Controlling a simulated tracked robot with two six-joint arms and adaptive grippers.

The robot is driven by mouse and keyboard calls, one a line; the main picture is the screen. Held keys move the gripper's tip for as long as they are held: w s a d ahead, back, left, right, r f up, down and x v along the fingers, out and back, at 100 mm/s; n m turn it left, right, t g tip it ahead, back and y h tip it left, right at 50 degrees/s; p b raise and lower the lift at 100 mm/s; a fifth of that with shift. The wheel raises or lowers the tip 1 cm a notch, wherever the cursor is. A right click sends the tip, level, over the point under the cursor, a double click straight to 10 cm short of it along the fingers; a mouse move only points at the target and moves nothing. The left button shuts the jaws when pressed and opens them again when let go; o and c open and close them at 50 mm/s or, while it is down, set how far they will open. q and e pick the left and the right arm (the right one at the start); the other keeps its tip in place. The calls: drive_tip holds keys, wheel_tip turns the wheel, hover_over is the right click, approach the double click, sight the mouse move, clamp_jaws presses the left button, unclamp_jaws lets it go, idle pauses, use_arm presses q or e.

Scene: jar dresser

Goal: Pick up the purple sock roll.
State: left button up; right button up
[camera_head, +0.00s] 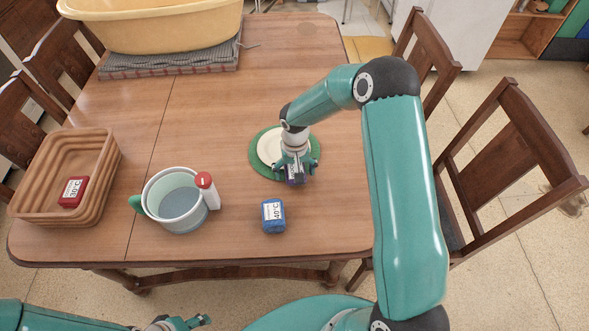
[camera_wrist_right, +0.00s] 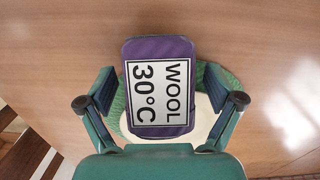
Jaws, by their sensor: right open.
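The purple sock roll (camera_wrist_right: 158,48) is a block with a white label reading "WOOL 30°C". In the head view a small part of it (camera_head: 295,179) shows under my right gripper (camera_head: 297,170), near the front right of the white plate. In the right wrist view my right gripper (camera_wrist_right: 160,88) is open, with one finger on each side of the roll and gaps between. Whether the roll rests on the plate cannot be told. My left gripper (camera_head: 182,324) is only partly in view at the bottom edge.
A white plate (camera_head: 267,146) lies on a green mat (camera_head: 256,162). A blue block (camera_head: 273,217) labelled 40°C stands in front. A mug-like pot (camera_head: 172,190) with a red-topped piece is left of it. A basket (camera_head: 107,165) holds a red block (camera_head: 73,192). A yellow tub (camera_head: 150,28) stands behind.

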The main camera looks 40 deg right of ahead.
drive_tip(key=c, duration=1.3)
drive_tip(key=shift+r, duration=0.15)
drive_tip(key=shift+c, duration=0.2)
